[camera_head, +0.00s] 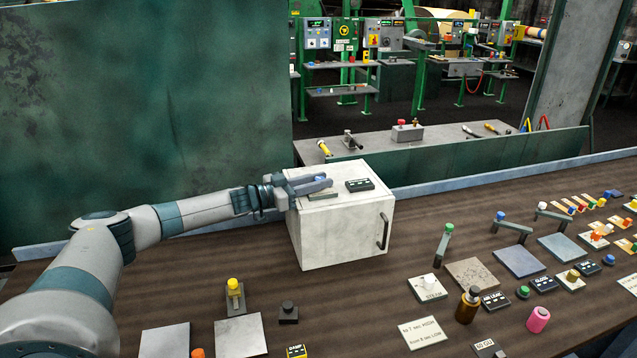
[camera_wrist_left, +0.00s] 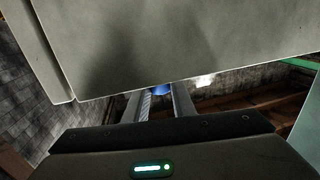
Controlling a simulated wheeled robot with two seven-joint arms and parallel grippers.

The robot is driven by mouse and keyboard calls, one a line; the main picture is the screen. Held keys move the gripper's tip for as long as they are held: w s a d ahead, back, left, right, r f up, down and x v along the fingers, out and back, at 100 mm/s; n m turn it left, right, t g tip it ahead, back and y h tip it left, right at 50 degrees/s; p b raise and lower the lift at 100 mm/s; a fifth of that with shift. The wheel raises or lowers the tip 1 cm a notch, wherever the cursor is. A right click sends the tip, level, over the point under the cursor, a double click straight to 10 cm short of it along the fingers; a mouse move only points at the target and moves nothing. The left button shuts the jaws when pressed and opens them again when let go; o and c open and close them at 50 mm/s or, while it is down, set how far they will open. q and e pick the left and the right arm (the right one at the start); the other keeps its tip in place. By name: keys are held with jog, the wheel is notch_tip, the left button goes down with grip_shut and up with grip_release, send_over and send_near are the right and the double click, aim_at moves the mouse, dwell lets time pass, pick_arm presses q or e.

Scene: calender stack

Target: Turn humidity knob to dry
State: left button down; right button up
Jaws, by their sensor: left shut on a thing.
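My left gripper (camera_head: 318,184) reaches in from the left over the top of a white box (camera_head: 345,235) with a dark handle on its front. It is shut on a small blue part, probably a knob, which shows between the fingers in the left wrist view (camera_wrist_left: 160,90); the fingers hide most of it. A flat grey plate (camera_head: 323,196) lies under the fingers, and a black label (camera_head: 360,185) sits to their right on the box top. I cannot read its text. A label that seems to say DAMP (camera_head: 297,352) is at the bottom edge. My right gripper is out of view.
A yellow-topped lever (camera_head: 235,290) and a black knob (camera_head: 288,312) stand in front of the box. Several knobs, levers and labels crowd the right side, including a pink cylinder (camera_head: 538,319). A green wall (camera_head: 150,120) rises behind my left arm.

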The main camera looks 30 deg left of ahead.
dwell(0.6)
pick_arm(q)
jog(key=c, duration=1.5)
grip_release()
jog(key=shift+w, duration=0.1)
jog(key=shift+b+v, duration=0.4)
jog(key=shift+v, duration=0.4)
jog(key=shift+b+v, duration=3.2)
jog(key=shift+v, duration=4.7)
jog(key=shift+w+a, duration=0.1)
jog(key=shift+a, duration=0.05)
jog(key=shift+f, duration=0.1)
